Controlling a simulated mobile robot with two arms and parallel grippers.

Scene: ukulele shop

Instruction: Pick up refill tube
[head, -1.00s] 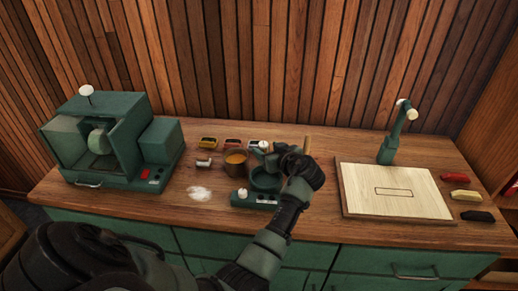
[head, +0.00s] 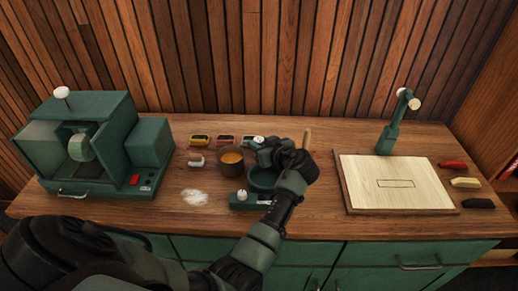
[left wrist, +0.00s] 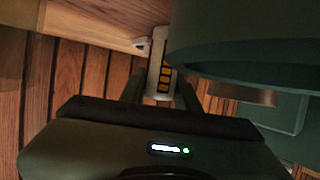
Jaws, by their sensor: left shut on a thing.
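The refill tube (left wrist: 161,72), white with a dark, yellow-marked window, stands between the two fingers of my left gripper (left wrist: 160,95) in the left wrist view. The gripper is shut on it. In the head view my left gripper (head: 262,153) is over the counter, behind the green round pot (head: 264,180). A white top (head: 258,139) shows at its fingers and looks like the tube's; the rest of the tube is hidden there. My right gripper is not in view.
A copper pot (head: 230,165) stands left of the gripper, with small coloured tins (head: 199,140) behind. A green machine (head: 100,145) fills the left. A wooden board (head: 395,190) and green lamp-like stand (head: 388,138) are at right. White powder (head: 194,197) lies in front.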

